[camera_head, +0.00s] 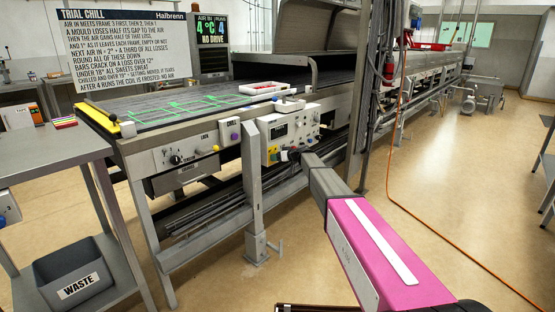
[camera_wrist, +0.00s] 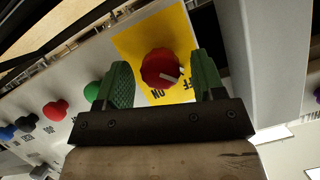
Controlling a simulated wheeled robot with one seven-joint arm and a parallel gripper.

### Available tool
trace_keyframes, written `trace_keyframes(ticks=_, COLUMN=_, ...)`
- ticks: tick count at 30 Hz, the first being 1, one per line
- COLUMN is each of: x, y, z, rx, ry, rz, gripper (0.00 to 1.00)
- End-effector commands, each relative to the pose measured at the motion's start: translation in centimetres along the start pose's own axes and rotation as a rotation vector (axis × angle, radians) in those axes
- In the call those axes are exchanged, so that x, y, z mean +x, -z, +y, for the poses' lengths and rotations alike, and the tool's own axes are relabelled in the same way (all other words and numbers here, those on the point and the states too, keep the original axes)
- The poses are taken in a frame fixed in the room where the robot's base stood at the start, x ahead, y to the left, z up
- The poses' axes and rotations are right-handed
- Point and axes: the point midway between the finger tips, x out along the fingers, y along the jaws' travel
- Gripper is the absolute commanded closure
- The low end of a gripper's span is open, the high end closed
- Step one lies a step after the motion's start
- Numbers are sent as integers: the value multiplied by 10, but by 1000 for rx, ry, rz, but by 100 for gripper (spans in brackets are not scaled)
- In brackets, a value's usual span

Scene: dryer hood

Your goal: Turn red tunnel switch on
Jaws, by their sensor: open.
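The red tunnel switch (camera_wrist: 161,67) is a round knob on a yellow plate (camera_wrist: 128,44) marked ON and OFF. Its white pointer mark lies toward the right side of the knob, on the side of the OFF label. My gripper (camera_wrist: 164,82) is open, with one green finger on each side of the red knob; I cannot tell whether either finger touches it. In the head view, the control box (camera_head: 290,133) with the yellow plate stands under the conveyor edge, and my arm reaches to it, with the gripper mostly hidden.
A grey post (camera_head: 253,180) stands left of the control box. An orange hose (camera_head: 400,205) runs across the open floor at right.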

Motion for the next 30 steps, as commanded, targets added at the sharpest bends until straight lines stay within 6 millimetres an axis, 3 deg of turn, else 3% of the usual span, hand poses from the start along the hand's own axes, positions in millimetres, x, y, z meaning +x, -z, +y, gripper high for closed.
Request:
trace_keyframes(ticks=8, x=3, y=0, z=0, rx=0, ry=0, rz=0, gripper=37)
trace_keyframes(ticks=10, x=3, y=0, z=0, rx=0, ry=0, rz=0, gripper=54)
trace_keyframes(ticks=13, x=3, y=0, z=0, rx=0, ry=0, rz=0, gripper=86)
trace_keyframes(ticks=23, x=3, y=0, z=0, rx=22, ry=9, rz=0, gripper=87)
trace_keyframes(ticks=30, x=4, y=0, z=1, rx=129, ry=53, rz=-1, gripper=87)
